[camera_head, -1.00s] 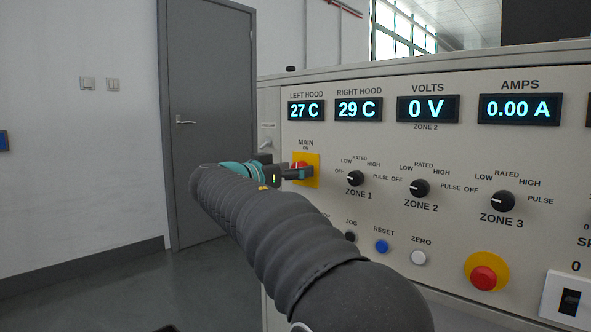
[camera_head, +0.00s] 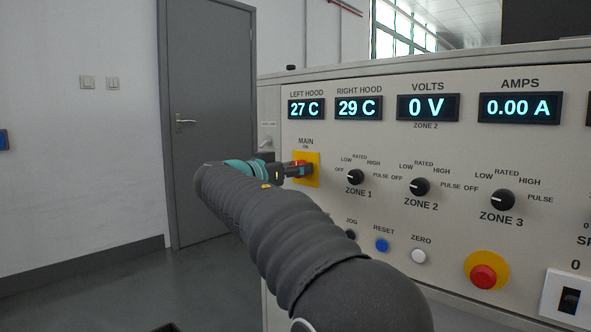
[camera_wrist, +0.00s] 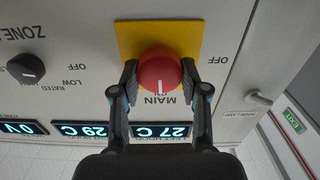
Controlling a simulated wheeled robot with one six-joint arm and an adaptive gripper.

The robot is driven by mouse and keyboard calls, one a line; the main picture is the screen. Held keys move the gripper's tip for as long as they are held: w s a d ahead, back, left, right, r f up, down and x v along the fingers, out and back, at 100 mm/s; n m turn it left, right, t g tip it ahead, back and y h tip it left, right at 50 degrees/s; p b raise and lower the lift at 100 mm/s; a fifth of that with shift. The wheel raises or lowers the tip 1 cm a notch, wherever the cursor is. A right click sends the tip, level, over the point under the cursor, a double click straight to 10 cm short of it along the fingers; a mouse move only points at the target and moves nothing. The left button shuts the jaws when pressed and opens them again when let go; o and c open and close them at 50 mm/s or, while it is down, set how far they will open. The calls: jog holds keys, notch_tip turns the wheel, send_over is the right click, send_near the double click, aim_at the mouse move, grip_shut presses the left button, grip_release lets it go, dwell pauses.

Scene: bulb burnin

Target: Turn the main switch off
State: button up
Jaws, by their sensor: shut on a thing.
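The main switch is a round red knob (camera_wrist: 160,72) on a yellow plate (camera_wrist: 128,38), seen close in the wrist view. Its white mark points toward the ON and MAIN lettering. My gripper (camera_wrist: 160,79) has one finger on each side of the knob and is shut on it. In the head view the yellow plate (camera_head: 313,180) shows at the left of the panel, under the MAIN label. There my gripper (camera_head: 304,169) reaches it from the left and hides most of the knob.
The zone 1 dial (camera_head: 356,177) sits just right of the switch, with zone 2 (camera_head: 420,187) and zone 3 (camera_head: 503,200) beyond. Displays above read 27 C, 29 C, 0 V and 0.00 A. A red emergency button (camera_head: 484,278) is lower right. Floor left of the panel is clear.

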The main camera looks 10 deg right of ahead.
jog(key=shift+w+a+f+n+p, duration=0.1)
jog(key=shift+n+p, duration=1.15)
jog(key=shift+n, duration=3.1)
jog(key=shift+w+f+n+p, duration=0.1)
jog(key=shift+n+p, duration=1.1)
jog(key=shift+n, duration=3.15)
jog(key=o, duration=1.1)
jog(key=shift+o, duration=0.2)
jog(key=v, duration=1.2)
